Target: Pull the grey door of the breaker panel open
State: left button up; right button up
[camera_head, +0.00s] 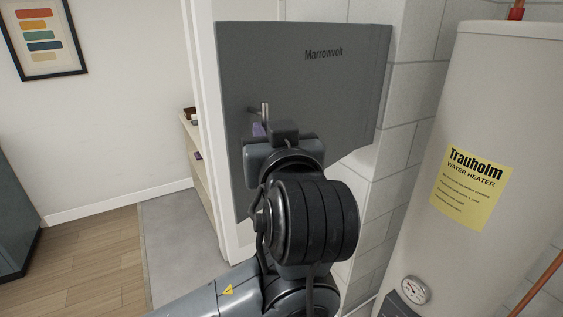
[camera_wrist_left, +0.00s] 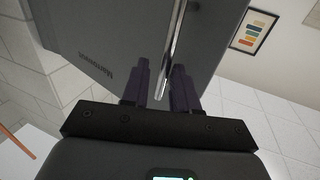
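The grey breaker panel door (camera_head: 310,75), marked "Marrowvolt", fills the upper middle of the head view. It also shows in the left wrist view (camera_wrist_left: 90,35). Its inside is not visible, and I cannot tell whether it stands ajar. A slim metal handle (camera_head: 265,110) is near its left edge. My left gripper (camera_head: 260,129) is at the handle, its fingers mostly hidden behind my wrist. In the left wrist view, the handle bar (camera_wrist_left: 171,55) reaches between the two dark, parted fingers. A gap shows beside the bar, so the fingers look open around it. My right gripper is not in view.
A water heater (camera_head: 480,110) with a yellow label stands close at the right. A block wall (camera_head: 420,70) is behind the panel. White door trim (camera_head: 203,60) and a low shelf (camera_head: 190,135) are at the left. Open floor (camera_head: 95,255) lies at lower left.

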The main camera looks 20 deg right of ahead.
pick_arm(q)
jog(key=s+b, duration=0.4)
jog(key=s, duration=0.4)
jog(key=shift+s+a, duration=0.2)
jog(key=shift+s, duration=0.1)
jog(key=shift+f, duration=0.15)
